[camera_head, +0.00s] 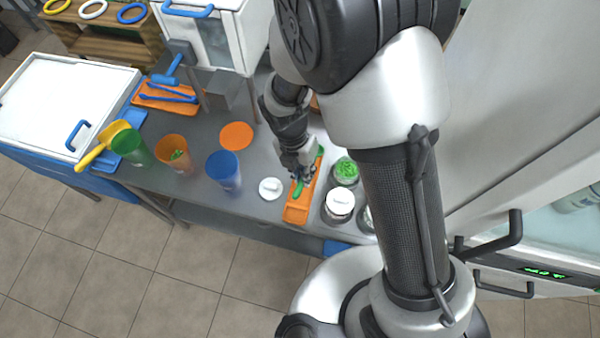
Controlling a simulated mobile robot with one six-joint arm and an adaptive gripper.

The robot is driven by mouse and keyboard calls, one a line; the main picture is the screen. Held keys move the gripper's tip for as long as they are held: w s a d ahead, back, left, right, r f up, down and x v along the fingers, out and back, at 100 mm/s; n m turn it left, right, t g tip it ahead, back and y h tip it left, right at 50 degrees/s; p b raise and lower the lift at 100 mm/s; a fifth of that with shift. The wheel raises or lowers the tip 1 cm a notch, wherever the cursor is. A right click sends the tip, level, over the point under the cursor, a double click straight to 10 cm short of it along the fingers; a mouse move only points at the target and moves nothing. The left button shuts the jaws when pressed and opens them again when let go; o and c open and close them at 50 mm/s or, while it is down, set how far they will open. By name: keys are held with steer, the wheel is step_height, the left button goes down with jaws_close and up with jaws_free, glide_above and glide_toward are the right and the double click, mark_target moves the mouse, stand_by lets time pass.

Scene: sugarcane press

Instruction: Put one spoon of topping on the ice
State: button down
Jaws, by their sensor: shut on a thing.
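My gripper (299,174) points down over a narrow orange tray (296,213) on the counter. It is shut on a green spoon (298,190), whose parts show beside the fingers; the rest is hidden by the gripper. An open jar of green topping (345,171) stands just right of the tray. A white lid (270,188) lies on the counter left of the tray. An orange cup (175,155) to the left has something green inside. No ice is clearly visible.
A green cup (137,150) and a blue cup (223,172) flank the orange cup. A white-lidded jar (340,204) stands beside the orange tray. An orange disc (237,135) lies behind the blue cup.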

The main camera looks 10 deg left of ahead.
steer(key=f+b, duration=0.2)
steer(key=f+n+b, duration=0.1)
steer(key=f, duration=0.1)
steer(key=f+n+b, duration=0.1)
steer(key=f+b, duration=0.1)
steer(key=shift+s+a+b, duration=0.3)
steer(key=shift+a, duration=0.1)
steer(key=shift+f+b, duration=0.55)
steer(key=shift+f, duration=0.6)
